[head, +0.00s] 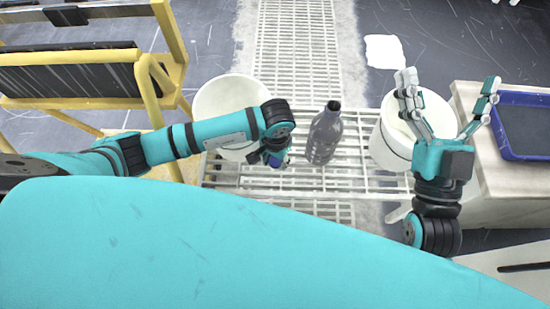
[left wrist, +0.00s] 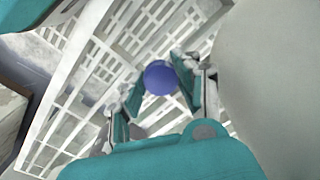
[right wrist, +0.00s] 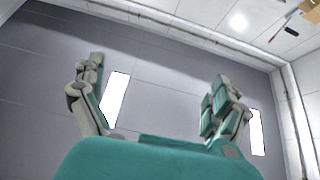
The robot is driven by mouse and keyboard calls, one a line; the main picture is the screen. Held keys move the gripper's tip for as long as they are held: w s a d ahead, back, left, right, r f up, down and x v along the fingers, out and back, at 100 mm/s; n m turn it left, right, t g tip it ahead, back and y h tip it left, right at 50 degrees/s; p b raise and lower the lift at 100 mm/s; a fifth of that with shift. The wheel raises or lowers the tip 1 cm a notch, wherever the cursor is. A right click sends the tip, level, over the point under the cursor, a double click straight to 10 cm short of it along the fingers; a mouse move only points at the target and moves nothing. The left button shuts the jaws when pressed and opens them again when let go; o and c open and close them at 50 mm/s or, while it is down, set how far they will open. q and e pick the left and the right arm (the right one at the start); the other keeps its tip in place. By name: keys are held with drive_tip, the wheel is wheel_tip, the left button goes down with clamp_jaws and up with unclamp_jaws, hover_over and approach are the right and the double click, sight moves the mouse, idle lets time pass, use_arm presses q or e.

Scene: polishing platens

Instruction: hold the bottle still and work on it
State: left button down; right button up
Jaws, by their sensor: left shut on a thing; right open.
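A translucent grey bottle (head: 323,138) with a dark cap stands on a white slatted rack (head: 350,181) in the middle of the head view. My left gripper (head: 274,158) is just to the left of the bottle, pointing down. It is shut on a small blue round thing, which shows between the fingers in the left wrist view (left wrist: 160,77). The bottle appears apart from these fingers. My right gripper (head: 447,80) is raised at the right with its fingers spread. It is empty, and the right wrist view shows only wall and ceiling between its fingers.
A white bucket (head: 205,103) stands behind my left forearm, and another white bucket (head: 390,150) is between the bottle and my right gripper. A blue tray (head: 499,125) lies on a pale bench (head: 525,182) at the right. A yellow frame (head: 150,85) stands at the left.

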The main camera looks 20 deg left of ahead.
sight(275, 162)
use_arm(q)
drive_tip(key=shift+f, duration=0.1)
use_arm(e)
drive_tip(key=shift+s+r, duration=0.15)
use_arm(q)
drive_tip(key=shift+s+f+b, duration=0.15)
drive_tip(key=shift+f+b, duration=0.25)
drive_tip(key=c, duration=1.2)
unclamp_jaws()
drive_tip(key=shift+c, duration=0.2)
drive_tip(key=shift+o, duration=0.2)
use_arm(e)
drive_tip(key=shift+s+d+r+t+y, duration=0.15)
drive_tip(key=shift+s+r+t+y, duration=0.35)
drive_tip(key=shift+s+r+t, duration=0.5)
drive_tip(key=shift+w, duration=0.1)
use_arm(q)
wheel_tip(275, 162, up, 2)
drive_tip(key=shift+r+p, duration=0.15)
drive_tip(key=shift+p, duration=0.65)
wheel_tip(275, 162, up, 6)
drive_tip(key=shift+f+p, duration=0.15)
drive_tip(key=shift+p, duration=0.65)
drive_tip(key=shift+r, duration=0.25)
use_arm(e)
drive_tip(key=w+f+g+h, duration=0.3)
drive_tip(key=f+g, duration=0.5)
drive_tip(key=f, duration=0.4)
drive_tip(key=shift+w+d, duration=0.25)
drive_tip(key=shift+w, duration=0.65)
